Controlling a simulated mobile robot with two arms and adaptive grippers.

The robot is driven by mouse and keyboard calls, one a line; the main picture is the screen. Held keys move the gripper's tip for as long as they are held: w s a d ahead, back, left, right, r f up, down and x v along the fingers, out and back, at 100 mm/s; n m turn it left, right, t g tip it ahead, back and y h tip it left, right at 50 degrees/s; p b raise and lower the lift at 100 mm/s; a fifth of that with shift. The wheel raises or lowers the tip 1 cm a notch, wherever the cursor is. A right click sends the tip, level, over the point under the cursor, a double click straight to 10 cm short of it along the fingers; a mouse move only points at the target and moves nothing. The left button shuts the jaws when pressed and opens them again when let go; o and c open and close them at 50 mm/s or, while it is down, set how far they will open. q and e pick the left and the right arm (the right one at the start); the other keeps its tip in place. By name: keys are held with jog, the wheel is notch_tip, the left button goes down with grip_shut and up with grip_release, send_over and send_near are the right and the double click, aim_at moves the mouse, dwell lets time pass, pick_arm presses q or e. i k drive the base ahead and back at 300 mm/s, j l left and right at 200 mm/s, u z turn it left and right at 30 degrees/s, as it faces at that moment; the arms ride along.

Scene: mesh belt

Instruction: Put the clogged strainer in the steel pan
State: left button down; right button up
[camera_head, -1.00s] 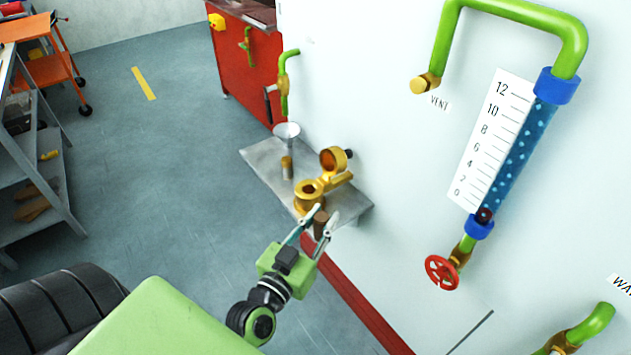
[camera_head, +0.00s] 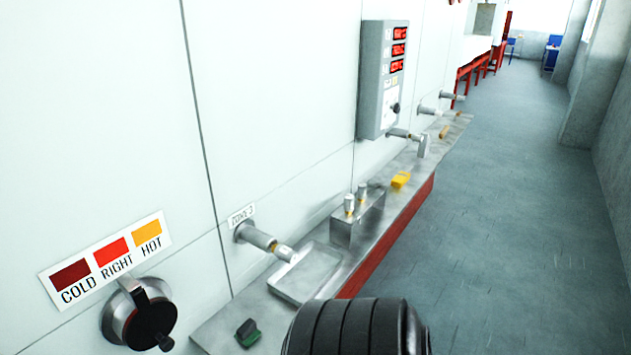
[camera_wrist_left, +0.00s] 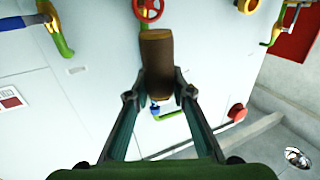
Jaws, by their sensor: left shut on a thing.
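My left gripper (camera_wrist_left: 159,95) shows in the left wrist view, shut on a brown cylinder, the clogged strainer (camera_wrist_left: 157,55). The strainer points away from the wrist, beyond the fingertips. A shallow rectangular steel pan (camera_head: 306,272) lies on the metal shelf in the head view and looks empty. Neither gripper shows in the head view now, so the strainer is not seen near the pan. My right gripper is in no view.
A pipe stub (camera_head: 262,240) sticks out of the wall above the pan. On the shelf are a green-and-black object (camera_head: 248,333), a steel block with two upright cylinders (camera_head: 357,222) and a yellow object (camera_head: 401,180). Floor (camera_head: 510,240) is free to the right.

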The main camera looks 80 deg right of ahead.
aim_at(308, 275)
jog(key=k+l, duration=0.15)
jog(key=l, duration=0.3)
jog(key=k+l, duration=0.15)
jog(key=l, duration=0.25)
jog(key=k+l, duration=0.15)
jog(key=l, duration=0.3)
jog(key=k+l, duration=0.2)
jog(key=l, duration=0.2)
jog(key=k+l, duration=0.15)
jog(key=l, duration=0.3)
jog(key=k+l+z, duration=0.1)
jog(key=l, duration=0.3)
jog(key=k+l, duration=0.2)
jog(key=l, duration=0.25)
jog(key=k+l, duration=0.15)
jog(key=l, duration=0.3)
